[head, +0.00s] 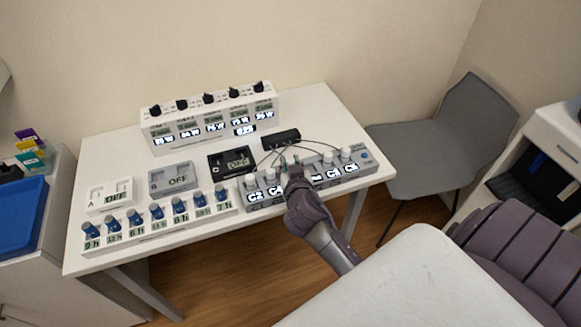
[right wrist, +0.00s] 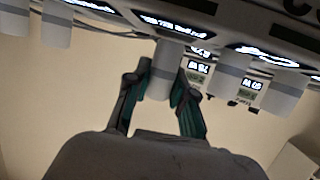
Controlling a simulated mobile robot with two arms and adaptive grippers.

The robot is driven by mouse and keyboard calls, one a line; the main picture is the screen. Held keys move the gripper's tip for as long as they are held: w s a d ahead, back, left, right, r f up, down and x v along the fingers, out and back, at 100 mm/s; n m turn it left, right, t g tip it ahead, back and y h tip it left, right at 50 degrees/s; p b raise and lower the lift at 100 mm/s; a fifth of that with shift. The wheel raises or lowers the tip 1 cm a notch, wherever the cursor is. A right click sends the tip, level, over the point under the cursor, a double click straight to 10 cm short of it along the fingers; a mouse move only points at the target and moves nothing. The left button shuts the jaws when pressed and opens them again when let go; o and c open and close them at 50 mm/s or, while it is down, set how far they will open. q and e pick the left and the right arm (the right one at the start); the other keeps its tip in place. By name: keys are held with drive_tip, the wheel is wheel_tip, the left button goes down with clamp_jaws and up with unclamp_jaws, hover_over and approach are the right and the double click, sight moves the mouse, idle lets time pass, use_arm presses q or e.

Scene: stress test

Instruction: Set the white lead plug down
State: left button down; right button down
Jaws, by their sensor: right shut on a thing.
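My right gripper (head: 293,172) is at the grey lead box (head: 364,161) at the right of the table, among its row of white plugs. In the right wrist view my right gripper (right wrist: 160,92) has its two fingers on either side of a white lead plug (right wrist: 163,66) with a grey band, and is shut on it. The plug is close to the box's lit labels; whether it is seated or just clear of the box I cannot tell. In the head view my gripper mostly hides this plug. My left gripper is not in view.
Other white plugs (head: 250,181) stand close on both sides. A small black box (head: 281,139) with thin dark cables lies behind. A row of blue-capped vials (head: 157,212), trays marked A (head: 95,196) and B (head: 157,181), a black device (head: 218,165) and a display unit (head: 160,129) fill the left.

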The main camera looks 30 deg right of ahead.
drive_tip(key=shift+f, duration=1.1)
drive_tip(key=c, duration=1)
unclamp_jaws()
drive_tip(key=shift+r, duration=0.1)
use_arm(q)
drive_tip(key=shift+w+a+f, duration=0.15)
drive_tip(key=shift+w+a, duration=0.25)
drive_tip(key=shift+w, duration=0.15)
